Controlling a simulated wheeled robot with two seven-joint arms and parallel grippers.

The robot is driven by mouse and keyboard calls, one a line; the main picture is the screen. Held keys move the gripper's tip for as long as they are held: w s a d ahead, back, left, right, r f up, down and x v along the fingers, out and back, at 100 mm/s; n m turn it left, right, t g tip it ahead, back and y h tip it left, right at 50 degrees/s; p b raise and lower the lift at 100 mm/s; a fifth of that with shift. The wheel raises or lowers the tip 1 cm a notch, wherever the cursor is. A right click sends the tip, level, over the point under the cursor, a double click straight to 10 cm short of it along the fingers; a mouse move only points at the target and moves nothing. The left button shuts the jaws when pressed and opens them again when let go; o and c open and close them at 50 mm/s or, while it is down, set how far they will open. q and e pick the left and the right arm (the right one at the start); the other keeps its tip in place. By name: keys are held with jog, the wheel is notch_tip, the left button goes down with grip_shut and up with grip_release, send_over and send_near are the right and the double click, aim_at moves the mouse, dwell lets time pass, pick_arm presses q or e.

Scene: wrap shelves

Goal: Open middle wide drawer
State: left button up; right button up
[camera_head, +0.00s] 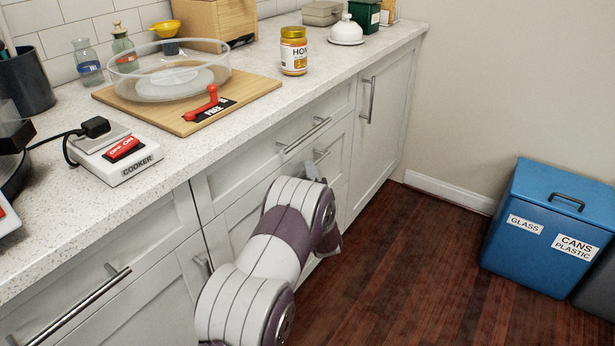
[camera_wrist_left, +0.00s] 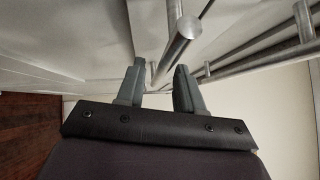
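The wide drawers are in the white cabinet under the counter. The top wide drawer (camera_head: 255,165) looks shut and has a long bar handle (camera_head: 304,136). Below it is the middle wide drawer (camera_head: 338,152); my left arm hides much of its front, and part of its bar handle (camera_head: 322,156) shows. My left gripper (camera_head: 311,171) is at this lower handle, mostly hidden by my wrist. In the left wrist view its two fingers (camera_wrist_left: 159,88) are apart, with metal bars (camera_wrist_left: 184,42) just beyond and partly between the tips. I cannot tell whether they touch a bar. My right gripper is not in view.
A door with an upright handle (camera_head: 368,100) is right of the drawers. A blue bin (camera_head: 545,225) stands on the wood floor at right. The floor before the drawers is clear. The counter holds a cooker switch (camera_head: 118,155), a board (camera_head: 255,88) and a honey jar (camera_head: 293,52).

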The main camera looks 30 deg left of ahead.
pick_arm(q)
jog(key=shift+x, duration=1.1)
grip_shut()
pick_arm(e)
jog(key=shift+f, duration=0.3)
pick_arm(q)
jog(key=shift+d, duration=0.1)
